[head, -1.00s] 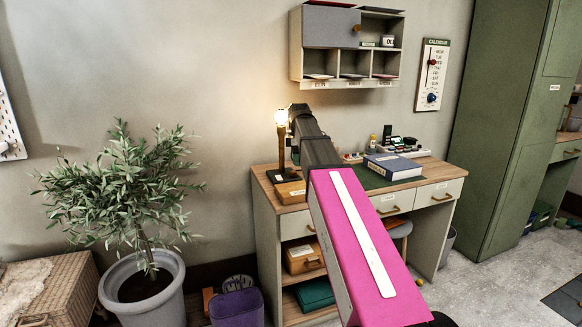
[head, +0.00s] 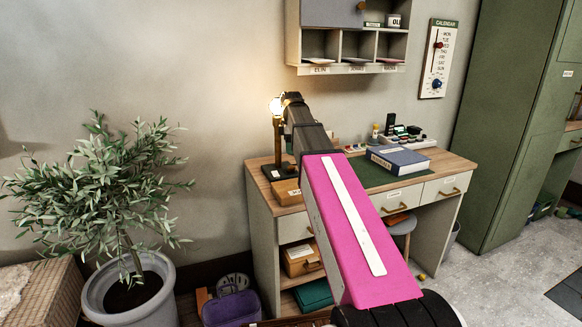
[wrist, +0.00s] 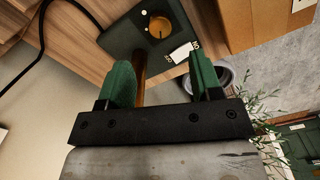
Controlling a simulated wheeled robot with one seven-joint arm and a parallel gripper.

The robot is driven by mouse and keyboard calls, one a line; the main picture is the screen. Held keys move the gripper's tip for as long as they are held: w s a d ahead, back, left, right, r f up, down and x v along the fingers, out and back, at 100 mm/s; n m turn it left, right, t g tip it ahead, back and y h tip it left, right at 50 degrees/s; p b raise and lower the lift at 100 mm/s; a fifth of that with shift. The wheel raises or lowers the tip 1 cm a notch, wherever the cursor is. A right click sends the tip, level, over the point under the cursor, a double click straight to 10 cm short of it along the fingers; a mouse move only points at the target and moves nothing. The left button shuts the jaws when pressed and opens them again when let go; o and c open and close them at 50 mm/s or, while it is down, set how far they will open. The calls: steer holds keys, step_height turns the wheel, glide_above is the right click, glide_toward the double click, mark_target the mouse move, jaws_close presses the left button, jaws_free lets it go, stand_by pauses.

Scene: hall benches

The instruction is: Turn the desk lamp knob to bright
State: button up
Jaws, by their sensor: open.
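The desk lamp (head: 277,140) stands at the left end of the desk, its bulb glowing warm on a brown post. In the wrist view its dark base shows a round brass knob (wrist: 160,27) with small marks around it and a white label (wrist: 182,52). My gripper (wrist: 162,80) is open, with two green fingers apart and pointing toward the base. The knob lies beyond the fingertips, between their lines, and appears untouched. The lamp post (wrist: 140,66) shows close to the left finger; I cannot tell whether they touch. In the head view my arm hides most of the gripper beside the bulb.
A wooden box (head: 287,191) sits on the desk in front of the lamp base. A blue book (head: 398,161) lies on the green mat. A wall cubby (head: 348,52) hangs above the desk. A potted plant (head: 128,290) stands at left. A black cord (wrist: 42,40) curves beside the base.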

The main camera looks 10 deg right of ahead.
mark_target(291, 167)
step_height(291, 167, down, 9)
steer(key=shift+r, duration=0.1)
stand_by(0.3)
steer(key=c, duration=0.9)
